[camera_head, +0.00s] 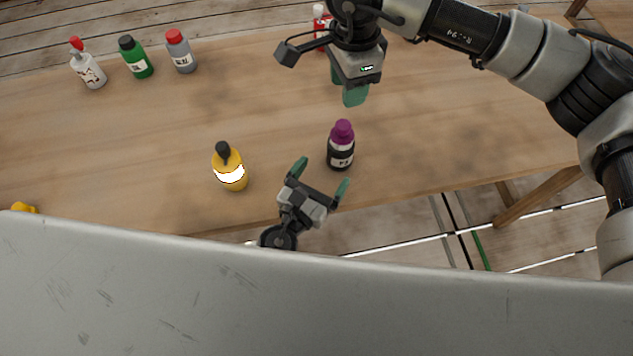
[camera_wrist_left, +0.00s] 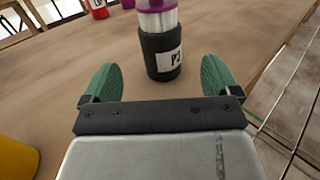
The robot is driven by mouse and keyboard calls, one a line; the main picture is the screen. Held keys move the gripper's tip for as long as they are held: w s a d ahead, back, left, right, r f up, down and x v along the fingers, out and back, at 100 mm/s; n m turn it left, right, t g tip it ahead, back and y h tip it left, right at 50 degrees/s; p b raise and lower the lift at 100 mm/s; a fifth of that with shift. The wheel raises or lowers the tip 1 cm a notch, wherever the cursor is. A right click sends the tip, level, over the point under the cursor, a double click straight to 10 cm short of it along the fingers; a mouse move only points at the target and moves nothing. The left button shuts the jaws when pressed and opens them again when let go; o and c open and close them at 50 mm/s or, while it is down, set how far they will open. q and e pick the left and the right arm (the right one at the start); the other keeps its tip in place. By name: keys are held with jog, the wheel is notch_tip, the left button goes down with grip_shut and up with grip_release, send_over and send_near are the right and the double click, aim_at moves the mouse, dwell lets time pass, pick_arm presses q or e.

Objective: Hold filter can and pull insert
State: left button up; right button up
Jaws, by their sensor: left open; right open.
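The filter can, a black cylinder with a white label and a purple top (camera_head: 341,147), stands upright near the table's front edge. In the left wrist view the black can (camera_wrist_left: 158,58) shows a silver band under its purple upper part, whose top is cut off by the frame. My left gripper (camera_head: 321,178) is open just in front of the can, its green fingers apart. In the left wrist view the fingers (camera_wrist_left: 160,80) lie left and right of the can's line, with the can beyond them. My right gripper (camera_head: 346,86) is open above and behind the can, pointing down, holding nothing visible.
A yellow bottle (camera_head: 230,170) stands left of my left gripper. White (camera_head: 92,74), green (camera_head: 138,62) and grey (camera_head: 181,55) bottles stand at the back left. A red bottle (camera_head: 322,22) is partly hidden behind my right gripper. The table's right part is clear.

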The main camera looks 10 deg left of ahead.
aim_at(334, 157)
pick_arm(q)
jog(key=x, duration=0.8)
jog(key=shift+w+d, duration=0.1)
jog(key=shift+w, duration=0.1)
jog(key=shift+c, duration=0.5)
jog(key=c, duration=1)
